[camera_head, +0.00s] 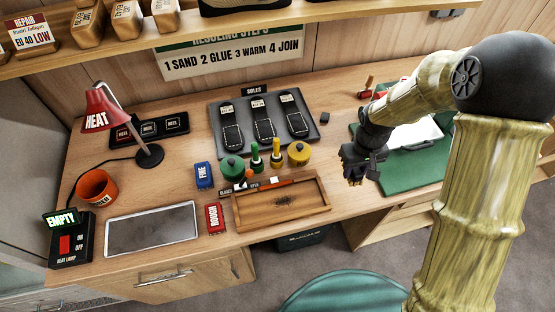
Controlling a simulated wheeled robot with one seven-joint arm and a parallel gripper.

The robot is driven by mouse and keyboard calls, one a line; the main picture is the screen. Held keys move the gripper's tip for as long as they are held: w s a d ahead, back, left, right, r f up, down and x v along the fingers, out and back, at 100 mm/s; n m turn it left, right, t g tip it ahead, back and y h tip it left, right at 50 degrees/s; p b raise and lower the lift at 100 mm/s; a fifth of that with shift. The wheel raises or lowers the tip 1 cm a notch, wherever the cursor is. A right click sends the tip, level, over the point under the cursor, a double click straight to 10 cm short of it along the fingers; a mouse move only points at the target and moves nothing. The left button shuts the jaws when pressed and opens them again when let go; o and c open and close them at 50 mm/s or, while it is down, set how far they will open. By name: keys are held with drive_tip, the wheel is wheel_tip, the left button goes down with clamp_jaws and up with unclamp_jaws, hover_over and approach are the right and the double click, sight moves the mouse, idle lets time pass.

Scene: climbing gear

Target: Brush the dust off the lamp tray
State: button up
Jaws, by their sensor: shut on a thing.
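A shallow grey tray (152,229) with a pale metal rim lies at the front left of the bench, near the red heat lamp (103,112). Its surface looks plain grey; I cannot make out dust on it from here. My gripper (355,178) is at the right of the bench, pointing down beside the green mat, well away from the grey tray. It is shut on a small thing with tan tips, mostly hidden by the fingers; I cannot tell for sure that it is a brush. A wooden tray (318,207) with a dark smudge lies between them.
An orange pot (97,187), a lamp switch box (70,240) reading EMPTY, and blue (203,175) and red (215,218) blocks surround the grey tray. Green and yellow round pots stand behind the wooden tray. A dark board (222,110) holds several soles.

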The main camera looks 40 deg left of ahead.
drive_tip(key=w+d+f+m+p, duration=0.1)
drive_tip(key=w+d+m+p, duration=0.1)
drive_tip(key=d, duration=0.6)
drive_tip(key=w+d+f+m+p, duration=0.2)
drive_tip(key=d+m+p, duration=0.2)
drive_tip(key=d, duration=0.3)
drive_tip(key=w+d+f+m+p, duration=0.1)
drive_tip(key=w+d+m+p, duration=0.1)
drive_tip(key=d, duration=0.6)
drive_tip(key=shift+w+d+f+m+p, duration=0.3)
drive_tip(key=shift+w+f+m+p, duration=0.1)
drive_tip(key=shift+m+p, duration=0.2)
drive_tip(key=shift+s, duration=0.1)
